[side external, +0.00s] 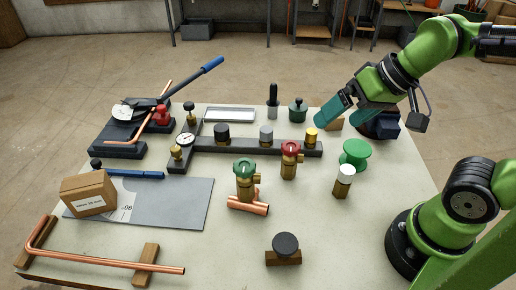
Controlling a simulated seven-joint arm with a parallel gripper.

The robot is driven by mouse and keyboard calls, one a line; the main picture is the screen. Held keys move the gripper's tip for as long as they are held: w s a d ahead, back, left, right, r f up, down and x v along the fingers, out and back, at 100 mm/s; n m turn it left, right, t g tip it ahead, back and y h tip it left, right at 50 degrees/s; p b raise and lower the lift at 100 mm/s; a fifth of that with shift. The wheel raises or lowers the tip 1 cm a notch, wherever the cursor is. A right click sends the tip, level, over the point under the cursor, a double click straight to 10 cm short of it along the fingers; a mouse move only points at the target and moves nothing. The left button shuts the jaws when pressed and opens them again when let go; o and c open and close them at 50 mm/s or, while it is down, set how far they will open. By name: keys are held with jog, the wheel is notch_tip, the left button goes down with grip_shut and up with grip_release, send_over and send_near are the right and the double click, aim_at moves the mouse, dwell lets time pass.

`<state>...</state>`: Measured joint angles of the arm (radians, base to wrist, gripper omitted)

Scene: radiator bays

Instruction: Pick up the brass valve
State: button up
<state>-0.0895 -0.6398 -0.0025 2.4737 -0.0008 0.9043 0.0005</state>
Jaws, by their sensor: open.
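Several brass valve-like parts stand on the bench. One with a green cap (245,180) stands at the copper tee (248,205). One with a red cap (290,160) stands upright at the front edge of the dark rail. A third brass piece with a white cap (343,182) stands alone to the right. I cannot tell which one the task names. My gripper (338,119), with teal fingers, is open and empty at the back right, above the bench, beyond and to the right of the red-capped valve.
A dark rail (240,146) with several knobs and a gauge crosses the middle. A green spool (355,153) stands near the white-capped piece. A black-knobbed block (285,250) is at the front. A box (88,193), grey plate (170,205), and copper pipe (110,264) lie left.

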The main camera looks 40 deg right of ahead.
jog(key=w+a+f+g, duration=0.1)
jog(key=a+f+g, duration=0.35)
jog(key=a, duration=0.35)
jog(key=m+g, duration=0.4)
jog(key=g, duration=0.1)
send_near(284, 244)
jog(key=x, duration=1.3)
jog(key=shift+w+d+f, duration=0.15)
jog(key=shift+d+f, duration=0.15)
jog(key=shift+f, duration=0.15)
jog(key=c, duration=1.2)
